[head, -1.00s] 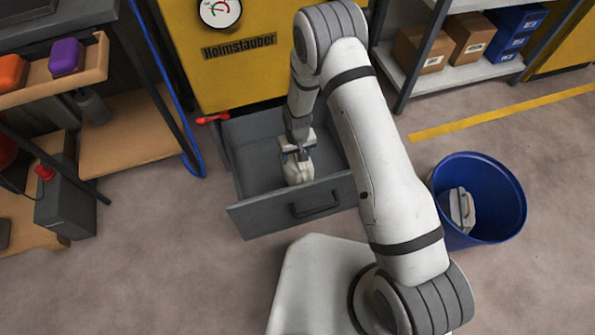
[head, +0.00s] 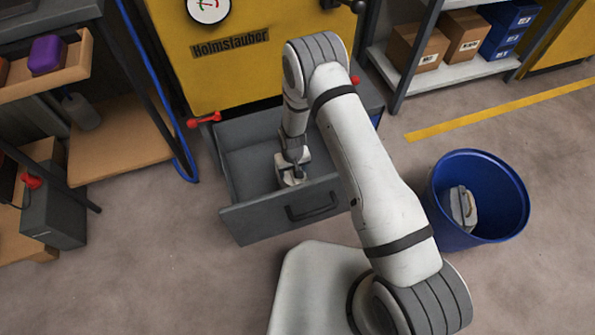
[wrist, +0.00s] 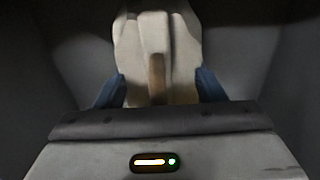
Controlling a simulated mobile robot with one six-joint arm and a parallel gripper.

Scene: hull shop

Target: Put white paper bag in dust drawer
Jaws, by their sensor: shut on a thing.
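The white paper bag (wrist: 130,45) is between the two blue fingertips of my gripper (wrist: 160,88) in the wrist view. My gripper is shut on it. In the head view my gripper (head: 291,172) reaches down inside the open grey dust drawer (head: 275,222), and the bag (head: 290,181) shows low in the drawer near its front wall. My gripper hides part of the bag. I cannot tell whether the bag touches the drawer floor. Dark drawer walls surround the bag in the wrist view.
The drawer pulls out from a yellow machine (head: 225,75) with a red lever (head: 204,119) beside it. A blue bin (head: 470,236) holding a pale bag-like object (head: 463,207) stands at the right. Shelves (head: 470,72) stand behind. A wooden bench (head: 125,150) is at the left.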

